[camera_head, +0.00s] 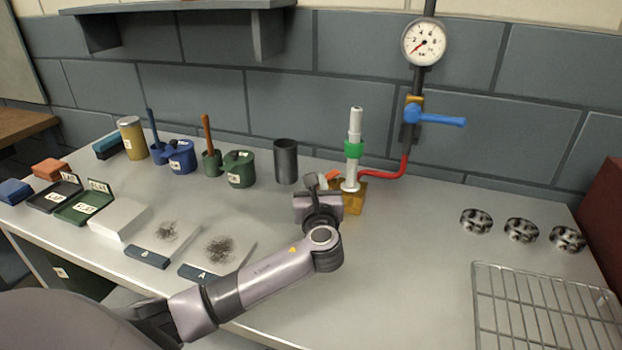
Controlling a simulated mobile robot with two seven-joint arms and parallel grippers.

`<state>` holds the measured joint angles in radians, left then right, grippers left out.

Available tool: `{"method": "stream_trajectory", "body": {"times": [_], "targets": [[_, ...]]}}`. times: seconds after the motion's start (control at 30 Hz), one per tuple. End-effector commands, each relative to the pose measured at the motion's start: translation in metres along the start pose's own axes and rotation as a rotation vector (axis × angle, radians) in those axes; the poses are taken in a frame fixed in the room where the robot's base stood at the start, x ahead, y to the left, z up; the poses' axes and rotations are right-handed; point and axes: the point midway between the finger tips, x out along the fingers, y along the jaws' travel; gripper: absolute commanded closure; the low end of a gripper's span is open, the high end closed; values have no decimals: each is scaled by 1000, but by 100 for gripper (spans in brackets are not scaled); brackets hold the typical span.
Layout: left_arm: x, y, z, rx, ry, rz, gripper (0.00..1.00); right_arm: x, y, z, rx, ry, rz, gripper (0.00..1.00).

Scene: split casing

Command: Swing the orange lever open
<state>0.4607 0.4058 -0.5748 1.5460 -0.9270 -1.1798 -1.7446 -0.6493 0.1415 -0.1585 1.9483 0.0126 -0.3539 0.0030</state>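A small orange piece (333,175), which looks like the orange lever, shows at the left of the brass-coloured block (353,198) under an upright white cylinder with a green band (354,150). It is mostly hidden behind my gripper, so its angle cannot be told. My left gripper (319,181) is right in front of it, at the block's left side. Whether the fingers touch the lever, or are open or shut, cannot be made out. My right gripper is not in view.
A red pipe (392,174) runs from the block up to a blue-handled valve (436,118) and a pressure gauge (425,42). A dark cup (286,161) stands just left. Metal rings (521,230) and a wire rack (540,310) lie right. The table between is clear.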

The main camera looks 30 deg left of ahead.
Motion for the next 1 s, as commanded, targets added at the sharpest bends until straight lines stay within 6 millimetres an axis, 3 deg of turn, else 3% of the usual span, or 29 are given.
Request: {"method": "stream_trajectory", "body": {"times": [0.57,0.6,0.67,1.0], "targets": [[-1,-2,-1,1,2,31,100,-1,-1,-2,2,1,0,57],[-1,-2,-1,1,2,31,67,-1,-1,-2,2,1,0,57],[-1,-2,-1,1,2,31,51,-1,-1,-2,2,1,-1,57],[-4,-2,-1,0,1,30,51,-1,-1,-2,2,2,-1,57]]}}
